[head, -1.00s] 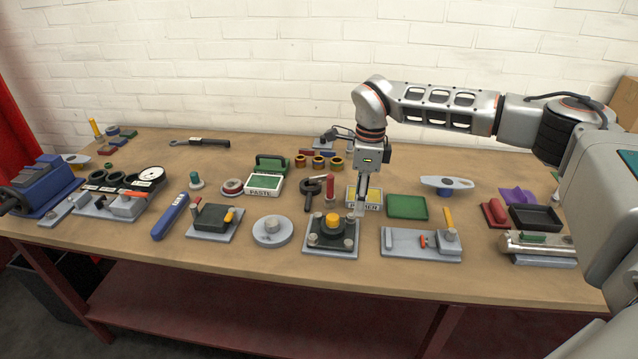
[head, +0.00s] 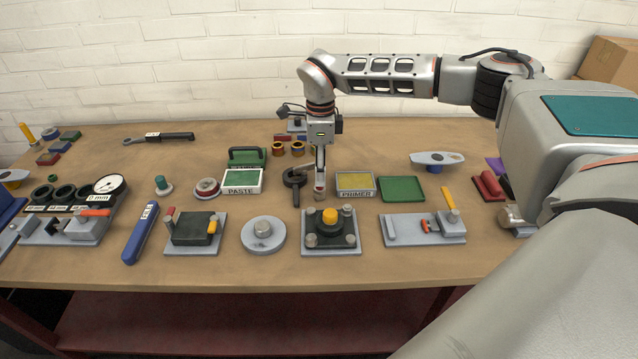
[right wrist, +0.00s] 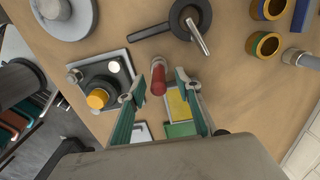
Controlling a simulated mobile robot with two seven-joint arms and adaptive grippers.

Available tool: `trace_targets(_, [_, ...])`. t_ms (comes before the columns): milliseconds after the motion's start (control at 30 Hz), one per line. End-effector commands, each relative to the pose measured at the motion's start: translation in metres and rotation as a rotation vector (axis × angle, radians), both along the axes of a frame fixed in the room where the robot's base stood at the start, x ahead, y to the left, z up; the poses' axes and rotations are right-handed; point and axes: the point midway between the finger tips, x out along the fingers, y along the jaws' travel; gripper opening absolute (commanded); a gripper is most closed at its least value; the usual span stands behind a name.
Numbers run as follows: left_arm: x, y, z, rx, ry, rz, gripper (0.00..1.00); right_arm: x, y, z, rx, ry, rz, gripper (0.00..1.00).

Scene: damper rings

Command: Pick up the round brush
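A short round tool with a red handle and a pale grey end, which looks like the round brush (right wrist: 158,78), shows in the right wrist view. It lies between and slightly beyond the fingertips of my right gripper (right wrist: 160,90). The green-padded fingers are spread, with a gap on both sides of it. In the head view my right gripper (head: 320,172) points down over the middle of the table and largely hides the tool. Whether the fingers touch it cannot be seen there. My left gripper is not in view.
Close around are a dark ring with a handle (head: 295,180), the yellow PRIMER tray (head: 355,182), the PASTE tray (head: 241,181) and a fixture with a yellow knob (head: 330,230). A green pad (head: 402,189) lies to the right. Bare table shows along the front edge.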

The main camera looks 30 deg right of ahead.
Motion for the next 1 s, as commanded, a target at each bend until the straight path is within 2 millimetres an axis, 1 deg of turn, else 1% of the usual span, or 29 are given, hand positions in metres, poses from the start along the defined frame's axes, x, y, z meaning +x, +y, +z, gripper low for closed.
trace_targets(33, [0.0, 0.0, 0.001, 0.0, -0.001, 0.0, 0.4, -0.002, 0.001, -0.009, 0.0, 0.004, 0.001, 0.34])
trace_targets(200, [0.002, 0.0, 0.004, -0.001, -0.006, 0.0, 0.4, -0.002, 0.002, -0.032, 0.0, 0.002, -0.001, 0.34])
trace_targets(333, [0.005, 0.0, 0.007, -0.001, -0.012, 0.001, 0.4, -0.002, 0.002, -0.039, 0.001, 0.001, 0.0, 0.34])
trace_targets(533, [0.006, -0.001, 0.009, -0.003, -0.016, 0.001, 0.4, -0.002, 0.002, -0.04, 0.0, 0.0, 0.0, 0.34])
trace_targets(567, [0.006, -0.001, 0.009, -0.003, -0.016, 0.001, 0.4, -0.002, 0.002, -0.04, 0.0, 0.0, 0.0, 0.31])
trace_targets(600, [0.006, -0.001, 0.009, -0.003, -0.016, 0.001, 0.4, -0.002, 0.002, -0.04, 0.0, 0.0, 0.0, 0.21])
trace_targets(667, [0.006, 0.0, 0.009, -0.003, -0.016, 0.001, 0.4, -0.002, 0.002, -0.04, 0.0, 0.0, 0.0, 0.05])
trace_targets(700, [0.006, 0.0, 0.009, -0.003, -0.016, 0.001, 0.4, -0.002, 0.002, -0.04, 0.0, 0.0, 0.0, 0.0])
trace_targets(1000, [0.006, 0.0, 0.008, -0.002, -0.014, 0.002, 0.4, -0.002, 0.002, -0.039, 0.0, 0.0, 0.0, 0.0])
